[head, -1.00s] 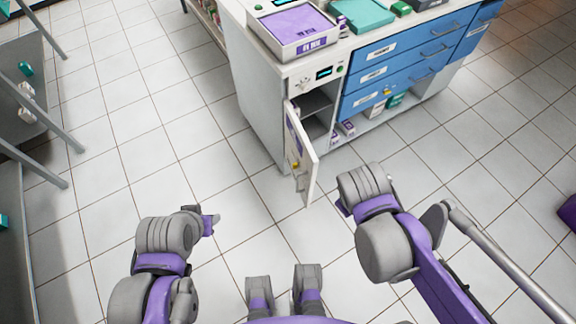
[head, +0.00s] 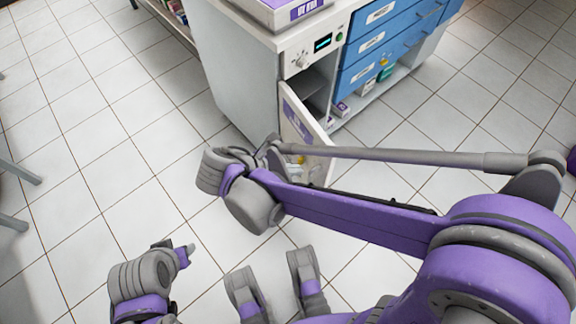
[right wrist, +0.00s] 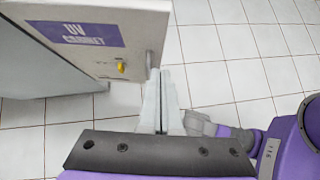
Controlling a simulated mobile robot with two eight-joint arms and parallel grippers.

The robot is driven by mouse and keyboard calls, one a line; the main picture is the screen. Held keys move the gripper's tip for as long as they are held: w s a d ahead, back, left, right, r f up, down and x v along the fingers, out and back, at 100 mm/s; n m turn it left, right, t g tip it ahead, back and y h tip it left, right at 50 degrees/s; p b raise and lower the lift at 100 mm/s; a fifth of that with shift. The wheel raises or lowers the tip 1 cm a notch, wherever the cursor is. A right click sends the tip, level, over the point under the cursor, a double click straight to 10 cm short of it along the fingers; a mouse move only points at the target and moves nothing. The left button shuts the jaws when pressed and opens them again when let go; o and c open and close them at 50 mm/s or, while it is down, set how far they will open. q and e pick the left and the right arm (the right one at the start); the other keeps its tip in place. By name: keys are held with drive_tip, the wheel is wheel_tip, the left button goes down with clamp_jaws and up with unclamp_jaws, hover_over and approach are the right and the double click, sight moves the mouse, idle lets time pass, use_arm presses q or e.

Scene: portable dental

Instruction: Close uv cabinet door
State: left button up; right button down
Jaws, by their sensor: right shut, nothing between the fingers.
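The UV cabinet door (head: 296,122) stands open, swung out from the white cabinet front toward me. In the head view my right arm covers the door's lower part, and the right fingers are not clear. My left gripper (head: 187,251) is low at the left, away from the door; its jaws are too small to judge.
The white cabinet (head: 236,85) has an open compartment behind the door. Blue drawers (head: 385,40) and a low shelf with small boxes (head: 368,84) are to its right.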

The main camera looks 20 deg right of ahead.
sight(328, 163)
drive_tip(key=d+f, duration=0.1)
drive_tip(key=d, duration=0.1)
drive_tip(key=w+d+f+b, duration=0.1)
drive_tip(key=d+f, duration=0.1)
drive_tip(key=d, duration=0.1)
drive_tip(key=d+f+b, duration=0.1)
drive_tip(key=d, duration=0.1)
drive_tip(key=shift+w+d+f, duration=0.2)
drive_tip(key=shift+w, duration=0.05)
drive_tip(key=shift+w+d, duration=0.1)
drive_tip(key=shift+d, duration=0.25)
